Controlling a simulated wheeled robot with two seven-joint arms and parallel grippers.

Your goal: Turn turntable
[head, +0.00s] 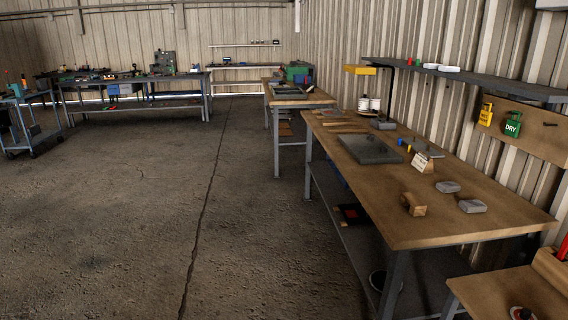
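No part is clearly recognisable as the turntable from this distance. A dark grey square slab (370,149) lies flat on the long wooden workbench (455,222) at the right. Behind it, two white cylinders (370,103) stand close together on what may be a round base, too small to tell. Neither of my grippers is in the head view, so their state is not shown.
The workbench also holds a wooden block (413,204), two grey boxes (473,206) and a small white sign (422,162). A shelf (470,78) hangs above it. Another bench (545,290) stands at the lower right. The concrete floor (130,210) at left is clear.

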